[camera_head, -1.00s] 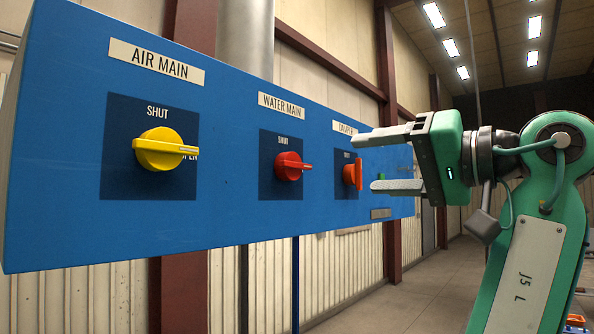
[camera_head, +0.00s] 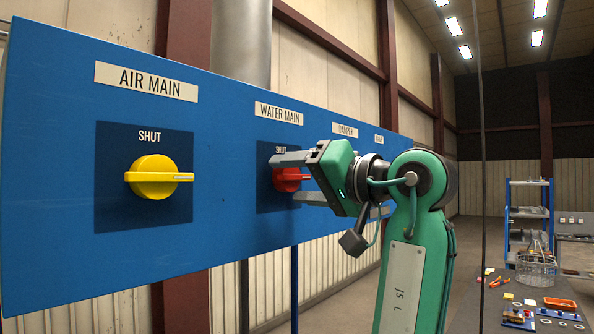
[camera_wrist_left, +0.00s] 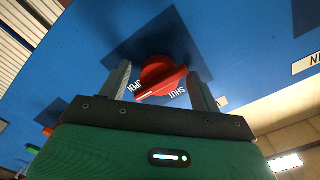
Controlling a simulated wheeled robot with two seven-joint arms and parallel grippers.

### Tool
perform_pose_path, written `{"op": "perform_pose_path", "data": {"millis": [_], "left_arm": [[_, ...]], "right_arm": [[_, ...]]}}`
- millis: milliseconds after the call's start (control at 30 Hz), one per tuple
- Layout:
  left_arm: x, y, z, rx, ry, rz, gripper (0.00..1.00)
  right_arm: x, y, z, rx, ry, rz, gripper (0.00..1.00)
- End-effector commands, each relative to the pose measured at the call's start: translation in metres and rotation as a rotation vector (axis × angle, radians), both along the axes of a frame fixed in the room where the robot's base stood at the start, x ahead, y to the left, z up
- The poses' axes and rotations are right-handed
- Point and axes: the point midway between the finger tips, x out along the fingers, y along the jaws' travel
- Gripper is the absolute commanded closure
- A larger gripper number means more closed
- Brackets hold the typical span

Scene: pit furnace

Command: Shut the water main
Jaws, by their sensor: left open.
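The red water main knob (camera_head: 283,180) sits on a dark blue square plate under the WATER MAIN label (camera_head: 279,114). Its white-marked pointer end points right in the head view. In the wrist view that end of the knob (camera_wrist_left: 163,78) lies by the word OPEN, and SHUT is printed to its right. My left gripper (camera_head: 287,178) is open at this knob, one finger above and one below in the head view. In the wrist view the knob shows between the fingers of the gripper (camera_wrist_left: 159,70). I cannot tell whether they touch it. My right gripper is out of view.
The yellow AIR MAIN knob (camera_head: 153,177) is to the left on the same blue panel (camera_head: 225,215). The DAMPER label (camera_head: 345,130) is to the right; its knob is hidden behind my arm. A bench with a wire basket (camera_head: 536,270) stands at the far right.

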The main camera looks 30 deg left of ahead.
Motion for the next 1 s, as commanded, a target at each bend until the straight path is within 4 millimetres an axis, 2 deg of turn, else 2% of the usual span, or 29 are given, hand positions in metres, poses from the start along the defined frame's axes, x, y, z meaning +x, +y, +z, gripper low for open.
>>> {"op": "perform_pose_path", "data": {"millis": [267, 367, 500, 767, 1000], "left_arm": [[0.000, 0.002, -0.001, 0.000, 0.000, 0.000, 0.36], [0.000, 0.002, 0.000, 0.000, 0.000, 0.000, 0.52], [0.000, 0.002, 0.000, 0.000, 0.000, 0.000, 0.79], [0.000, 0.002, -0.001, -0.001, -0.014, 0.000, 0.81], [0.001, 0.002, -0.004, -0.009, -0.111, -0.001, 0.81]], "right_arm": [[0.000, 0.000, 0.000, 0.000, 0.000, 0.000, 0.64], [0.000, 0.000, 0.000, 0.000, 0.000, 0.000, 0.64], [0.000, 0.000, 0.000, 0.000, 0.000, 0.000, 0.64], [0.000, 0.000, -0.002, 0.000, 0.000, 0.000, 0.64], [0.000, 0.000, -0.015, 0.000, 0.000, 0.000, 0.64]]}}
